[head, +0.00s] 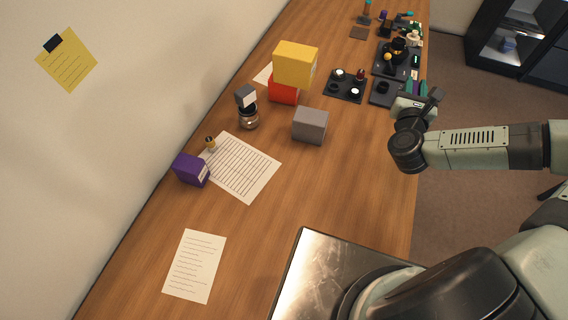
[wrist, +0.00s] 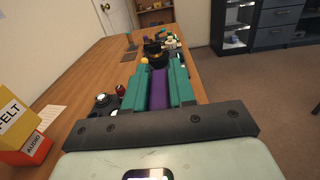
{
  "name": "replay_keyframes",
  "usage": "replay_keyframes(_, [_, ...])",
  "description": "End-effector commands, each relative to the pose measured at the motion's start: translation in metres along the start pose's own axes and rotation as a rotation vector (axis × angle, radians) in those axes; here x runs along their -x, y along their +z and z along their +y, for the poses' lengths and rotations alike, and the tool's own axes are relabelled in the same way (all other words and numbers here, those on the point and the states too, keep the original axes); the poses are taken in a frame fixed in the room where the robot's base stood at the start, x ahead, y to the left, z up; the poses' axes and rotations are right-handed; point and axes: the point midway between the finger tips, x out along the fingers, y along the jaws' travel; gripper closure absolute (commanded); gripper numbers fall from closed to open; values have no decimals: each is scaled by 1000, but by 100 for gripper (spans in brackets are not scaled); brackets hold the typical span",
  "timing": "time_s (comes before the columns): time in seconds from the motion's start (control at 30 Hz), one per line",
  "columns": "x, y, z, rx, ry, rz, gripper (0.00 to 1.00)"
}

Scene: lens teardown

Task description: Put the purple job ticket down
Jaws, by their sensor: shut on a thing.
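The purple job ticket (wrist: 158,90) shows as a purple strip between the two teal fingers of my gripper (wrist: 159,80) in the wrist view. My gripper is shut on it. In the head view the teal fingers of my gripper (head: 416,87) are at the right edge of the table, beside the dark trays. The ticket is hard to make out there, and its far end is hidden in the wrist view. I cannot tell how high it is above the table.
A dark tray with round parts (head: 346,85) lies left of my gripper. A black tray (head: 383,93) is close beside it. Yellow (head: 296,63), red (head: 284,92), grey (head: 310,126) and purple (head: 191,170) boxes stand further left. The front middle of the wooden table (head: 260,215) is bare.

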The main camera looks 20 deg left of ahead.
Motion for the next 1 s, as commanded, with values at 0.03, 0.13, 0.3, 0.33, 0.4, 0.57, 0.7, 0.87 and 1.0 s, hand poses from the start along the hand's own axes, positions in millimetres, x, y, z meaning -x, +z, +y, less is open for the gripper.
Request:
replay_keyframes(0.03, [2, 1, 11, 1, 31, 0, 100])
replay_keyframes(0.13, [10, 2, 44, 1, 132, 1, 100])
replay_keyframes(0.3, [43, 4, 126, 3, 395, 0, 100])
replay_keyframes(0.33, [51, 4, 140, 4, 448, 1, 100])
replay_keyframes(0.4, [72, 4, 173, 4, 567, 0, 100])
replay_keyframes(0.57, [132, 4, 238, 3, 845, 1, 100])
replay_keyframes(0.7, [193, 3, 282, 3, 1091, 1, 100])
replay_keyframes(0.87, [259, 3, 312, 4, 1335, 0, 100])
replay_keyframes(1.0, [300, 2, 322, 2, 1478, -1, 100])
